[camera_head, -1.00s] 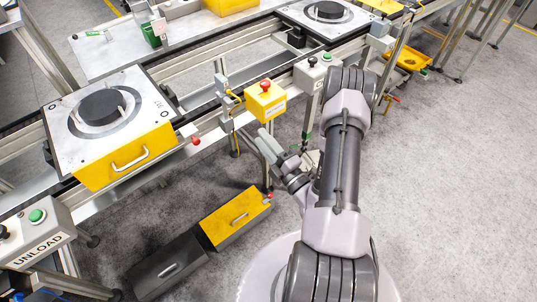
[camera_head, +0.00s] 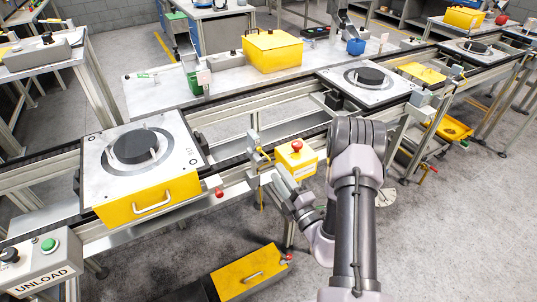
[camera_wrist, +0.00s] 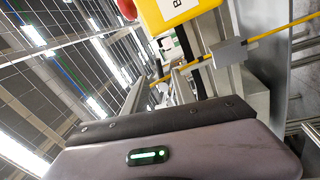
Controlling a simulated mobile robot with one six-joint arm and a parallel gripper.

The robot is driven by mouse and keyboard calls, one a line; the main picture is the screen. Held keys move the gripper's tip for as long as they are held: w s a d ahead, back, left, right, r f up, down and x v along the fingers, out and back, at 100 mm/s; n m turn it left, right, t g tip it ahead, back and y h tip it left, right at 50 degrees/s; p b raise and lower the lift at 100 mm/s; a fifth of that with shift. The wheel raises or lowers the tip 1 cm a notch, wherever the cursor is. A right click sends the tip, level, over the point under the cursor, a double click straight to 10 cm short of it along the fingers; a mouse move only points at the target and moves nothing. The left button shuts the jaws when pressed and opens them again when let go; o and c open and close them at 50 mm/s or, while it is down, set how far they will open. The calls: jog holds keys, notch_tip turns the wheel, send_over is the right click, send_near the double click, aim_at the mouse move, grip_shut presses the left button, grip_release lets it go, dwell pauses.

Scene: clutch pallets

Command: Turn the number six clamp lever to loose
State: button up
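No lever marked six can be read in either view. A red-knobbed lever (camera_head: 219,192) sticks out from the conveyor's front rail beside the near-left pallet (camera_head: 110,158); its number and setting cannot be told. My gripper (camera_head: 283,182) is in front of the conveyor, just below a yellow control box (camera_head: 297,158) with a red button, and to the right of that lever, apart from it. The gripper is small and partly merged with the frame behind it, so its fingers cannot be judged. The wrist view shows the gripper's dark body (camera_wrist: 170,118) with the yellow box (camera_wrist: 172,12) beyond.
The UNLOAD panel (camera_head: 42,262) stands at the lower left. A yellow-fronted drawer unit (camera_head: 248,270) is low by the floor. A second pallet (camera_head: 350,92) sits farther right on the conveyor. Open grey floor lies at the lower right.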

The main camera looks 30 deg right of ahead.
jog(key=x, duration=0.9)
jog(key=shift+w, duration=0.35)
grip_shut()
